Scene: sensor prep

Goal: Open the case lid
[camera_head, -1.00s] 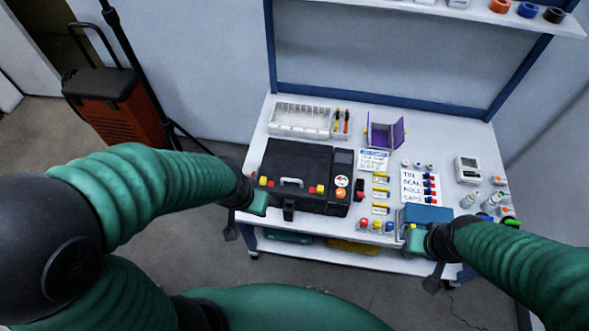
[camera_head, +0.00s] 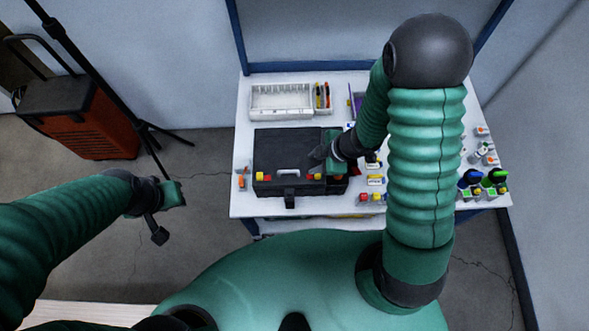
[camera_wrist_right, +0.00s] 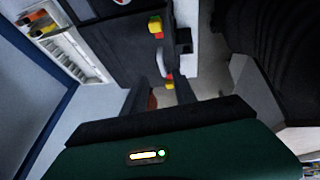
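The black case (camera_head: 283,148) lies on the table with its lid down. It has a pale handle (camera_head: 288,171) on its front between two red and yellow latches. My right gripper (camera_head: 315,163) is over the case's front right part, beside the right latch (camera_head: 314,176). In the right wrist view the case (camera_wrist_right: 115,42) fills the upper middle, and the gripper's dark fingers (camera_wrist_right: 162,92) are apart, with the near latch (camera_wrist_right: 169,85) seen between them. Contact cannot be told. My left gripper (camera_head: 160,222) hangs off the table to the left, its fingers unclear.
A white compartment tray (camera_head: 281,101) stands behind the case. Small bottles and parts (camera_head: 484,165) stand on the right of the table. My right arm hides much of the table's middle. An orange and black wheeled case (camera_head: 80,115) and a black stand are on the floor at left.

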